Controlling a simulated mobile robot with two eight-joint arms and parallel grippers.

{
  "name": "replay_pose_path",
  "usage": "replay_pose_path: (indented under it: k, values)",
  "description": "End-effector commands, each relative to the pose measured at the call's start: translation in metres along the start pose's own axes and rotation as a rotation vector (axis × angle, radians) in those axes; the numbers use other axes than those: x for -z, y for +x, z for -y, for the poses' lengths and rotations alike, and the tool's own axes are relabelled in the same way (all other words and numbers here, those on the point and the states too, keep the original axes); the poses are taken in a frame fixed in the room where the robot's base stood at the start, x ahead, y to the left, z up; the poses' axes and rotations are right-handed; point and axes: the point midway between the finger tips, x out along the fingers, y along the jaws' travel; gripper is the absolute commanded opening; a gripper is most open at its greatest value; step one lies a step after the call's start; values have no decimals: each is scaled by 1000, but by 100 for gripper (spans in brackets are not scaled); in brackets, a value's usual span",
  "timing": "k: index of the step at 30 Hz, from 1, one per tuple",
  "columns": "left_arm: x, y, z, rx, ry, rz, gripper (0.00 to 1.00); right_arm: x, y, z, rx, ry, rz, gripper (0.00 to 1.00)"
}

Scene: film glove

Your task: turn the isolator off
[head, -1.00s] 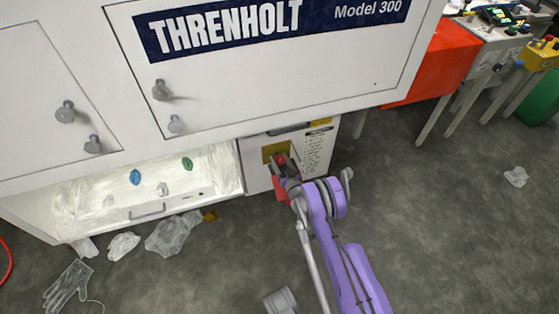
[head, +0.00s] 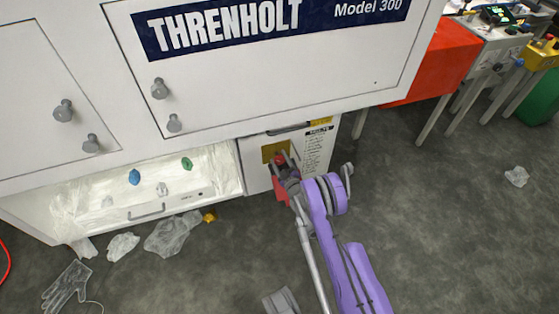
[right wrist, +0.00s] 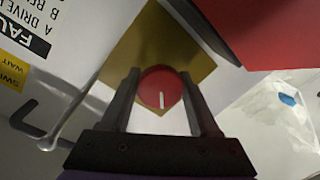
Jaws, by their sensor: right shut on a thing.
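The isolator is a round red knob (head: 280,159) on a yellow plate (head: 268,152), on the white panel low on the machine. In the right wrist view the knob (right wrist: 161,88) shows a white line pointing toward the bottom of the picture, and the yellow plate (right wrist: 150,40) sits diamond-wise behind it. My right gripper (head: 284,162) is at the knob, with one finger on each side. The right wrist view shows the gripper (right wrist: 160,78) shut on the knob, its fingers partly covering the plate. My left gripper is not in view.
A red part (head: 281,190) sits just below the knob, close to my gripper. The cabinet (head: 260,75) overhangs the panel. Plastic film (head: 172,235) and a clear glove (head: 68,283) lie on the floor at left. The floor at right is mostly clear.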

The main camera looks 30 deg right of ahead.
Motion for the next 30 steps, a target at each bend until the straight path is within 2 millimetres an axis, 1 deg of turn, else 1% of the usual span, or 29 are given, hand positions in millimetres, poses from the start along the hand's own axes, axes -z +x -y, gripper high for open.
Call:
replay_pose_path:
  k: [12, 18, 24, 30]
  values:
    - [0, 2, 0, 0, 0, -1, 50, 0, 1, -1, -6, -387, 34, 6]
    - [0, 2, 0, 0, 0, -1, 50, 0, 1, -2, -8, -552, 48, 6]
    - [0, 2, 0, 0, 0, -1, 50, 1, 1, -2, -10, -677, 59, 6]
    - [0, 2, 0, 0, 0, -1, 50, 1, 1, -3, -12, -755, 65, 6]
